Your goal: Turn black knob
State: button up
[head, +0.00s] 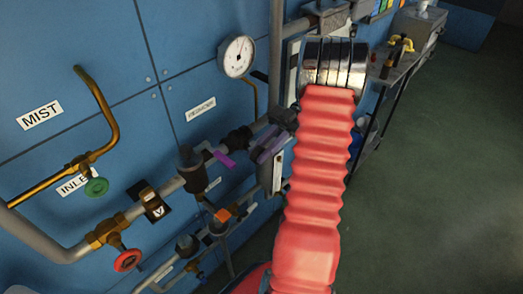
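Several dark parts sit on the pipework, and I cannot tell which one is the black knob. A black cylindrical fitting (192,168) stands on the upper pipe, left of a purple lever. A smaller dark round part (187,245) shows on the lower pipe. My red ribbed arm rises through the middle of the head view to shiny metal rings at the top. My gripper's fingers cannot be made out; the arm hides part of the pipes and wall behind it.
A blue panel wall carries a green knob (97,187), a red handwheel (127,260), an orange handle (222,215) and a white dial gauge (237,57). A bench (400,62) with a yellow-handled item stands at back right. The green floor (440,190) at right is clear.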

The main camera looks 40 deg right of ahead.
jog(key=o, duration=0.4)
jog(key=shift+r, duration=0.1)
jog(key=shift+h, duration=0.3)
